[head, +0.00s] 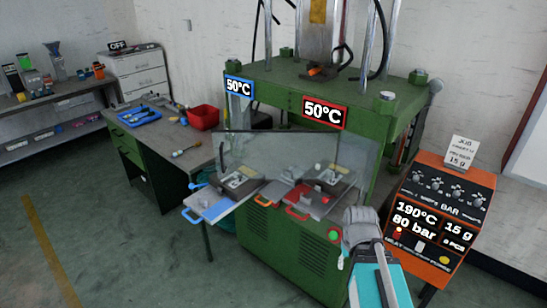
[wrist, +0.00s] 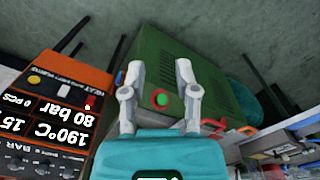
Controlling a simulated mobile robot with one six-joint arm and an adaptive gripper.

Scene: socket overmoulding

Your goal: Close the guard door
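The guard door (head: 275,152) looks like a clear panel with a dark top edge, at the front of the green press (head: 290,245) in the head view. Mould trays show through it and below it; I cannot tell how far it is open. My gripper (head: 362,228) is at the press's front right, low and apart from the door. In the wrist view my gripper (wrist: 160,72) has its two fingers spread with nothing between them. A green push button (wrist: 162,98) on the press shows behind the gap; it also shows in the head view (head: 334,235).
A blue-handled tray (head: 218,210) and orange-handled trays (head: 297,213) stick out at the press front. The orange control box (head: 435,215) stands close on the right. A workbench (head: 160,140) with a red bin (head: 203,117) is at left. The floor at front left is clear.

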